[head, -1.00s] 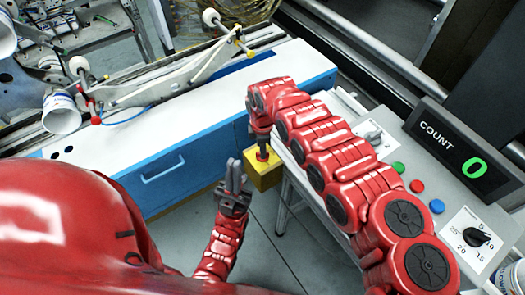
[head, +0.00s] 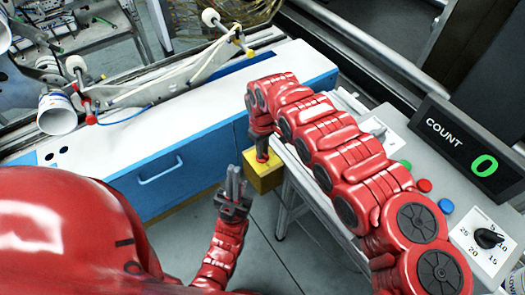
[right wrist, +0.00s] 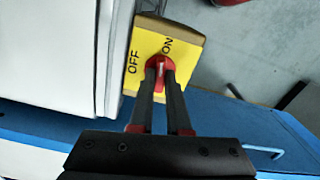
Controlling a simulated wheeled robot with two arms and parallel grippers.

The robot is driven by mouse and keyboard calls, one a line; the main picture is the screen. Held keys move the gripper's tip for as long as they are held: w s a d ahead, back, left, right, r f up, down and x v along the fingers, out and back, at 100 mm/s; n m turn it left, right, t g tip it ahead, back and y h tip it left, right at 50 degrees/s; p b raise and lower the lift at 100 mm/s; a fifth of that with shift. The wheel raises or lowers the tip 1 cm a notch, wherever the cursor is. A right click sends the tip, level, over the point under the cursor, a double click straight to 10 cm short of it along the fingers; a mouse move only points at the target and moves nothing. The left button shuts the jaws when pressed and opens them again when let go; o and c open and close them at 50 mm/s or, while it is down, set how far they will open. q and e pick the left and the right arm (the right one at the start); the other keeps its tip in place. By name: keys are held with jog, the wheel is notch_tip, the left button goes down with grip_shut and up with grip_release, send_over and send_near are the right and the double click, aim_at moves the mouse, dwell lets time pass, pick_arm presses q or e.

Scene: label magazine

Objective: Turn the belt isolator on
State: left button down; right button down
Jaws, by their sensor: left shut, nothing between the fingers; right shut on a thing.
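The belt isolator is a yellow box (head: 265,179) with a red knob, low beside the grey bench in the head view. In the right wrist view its yellow face (right wrist: 150,40) shows OFF at the left and ON at the upper right. My right gripper (right wrist: 162,72) is shut on the red knob (right wrist: 159,62). Fingers hide part of the knob, and I cannot tell exactly which mark it points to. In the head view my right gripper (head: 262,152) is partly hidden by its wrist. My left gripper (head: 235,178) is shut and empty, left of the box and apart from it.
The grey bench (head: 455,190) holds a COUNT display (head: 463,148) reading 0, green, red and blue buttons, and a black dial (head: 488,237). A blue and white cabinet (head: 165,172) stands behind the box. Bare floor (head: 290,255) lies in front.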

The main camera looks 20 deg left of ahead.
jog(key=shift+m, duration=1.1)
jog(key=c, duration=0.9)
grip_release()
jog(key=shift+r+b, duration=1.6)
jog(key=shift+r, duration=7.15)
